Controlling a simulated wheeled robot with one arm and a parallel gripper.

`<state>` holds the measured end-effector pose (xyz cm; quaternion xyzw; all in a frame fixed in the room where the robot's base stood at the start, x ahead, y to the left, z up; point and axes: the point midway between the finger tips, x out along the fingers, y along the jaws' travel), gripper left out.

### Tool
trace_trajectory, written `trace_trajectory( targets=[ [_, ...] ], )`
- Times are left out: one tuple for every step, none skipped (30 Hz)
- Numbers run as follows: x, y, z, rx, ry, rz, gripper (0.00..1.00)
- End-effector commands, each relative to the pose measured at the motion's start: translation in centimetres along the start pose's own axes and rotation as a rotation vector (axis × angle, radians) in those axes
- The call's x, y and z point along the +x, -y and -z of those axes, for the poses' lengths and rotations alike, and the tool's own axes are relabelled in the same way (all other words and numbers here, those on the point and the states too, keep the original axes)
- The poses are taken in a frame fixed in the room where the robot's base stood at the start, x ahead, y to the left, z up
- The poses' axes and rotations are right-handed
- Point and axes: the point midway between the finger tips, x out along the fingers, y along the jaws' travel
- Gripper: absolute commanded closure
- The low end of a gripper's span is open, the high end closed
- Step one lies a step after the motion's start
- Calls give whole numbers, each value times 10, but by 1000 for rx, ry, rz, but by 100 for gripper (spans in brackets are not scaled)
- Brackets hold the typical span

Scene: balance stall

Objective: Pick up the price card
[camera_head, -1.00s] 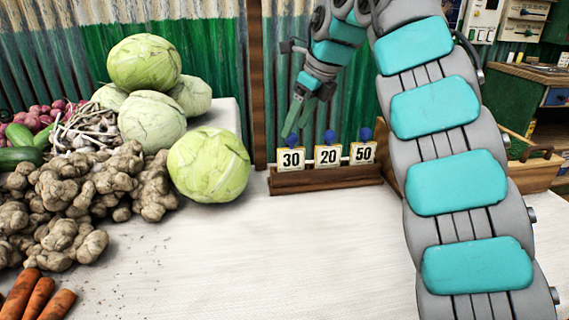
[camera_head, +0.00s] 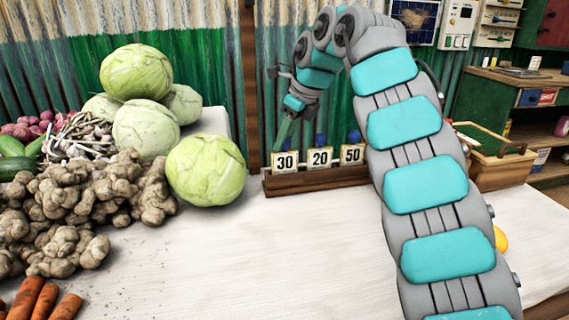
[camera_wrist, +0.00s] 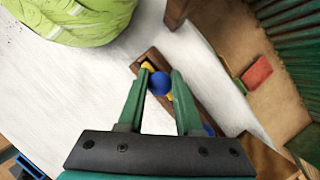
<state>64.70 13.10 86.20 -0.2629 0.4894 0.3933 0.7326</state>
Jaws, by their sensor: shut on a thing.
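Cards 20 and 50 show blue knobs on top in the head view. Card 30 still appears seated in the rack.
Cabbages (camera_head: 206,170) and ginger (camera_head: 85,195) are heaped left of the rack. A wooden post (camera_head: 250,80) and a corrugated wall stand behind. A wooden box (camera_head: 500,165) is at the right.

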Motion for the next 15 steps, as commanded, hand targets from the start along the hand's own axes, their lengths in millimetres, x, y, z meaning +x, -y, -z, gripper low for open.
trace_trajectory(
  targets=[
    [0,0,0,0,0,0,86],
    [0,0,0,0,0,0,89],
    [0,0,0,0,0,0,94],
    [0,0,0,0,0,0,97],
    [0,0,0,0,0,0,100],
    [0,0,0,0,0,0,100],
    [0,0,0,0,0,0,100],
    [0,0,0,0,0,0,100],
    [0,0,0,0,0,0,100],
    [0,0,0,0,0,0,100],
    [0,0,0,0,0,0,100],
    [0,0,0,0,0,0,100],
    [0,0,0,0,0,0,100],
    [0,0,0,0,0,0,100],
    [0,0,0,0,0,0,100]
  ],
)
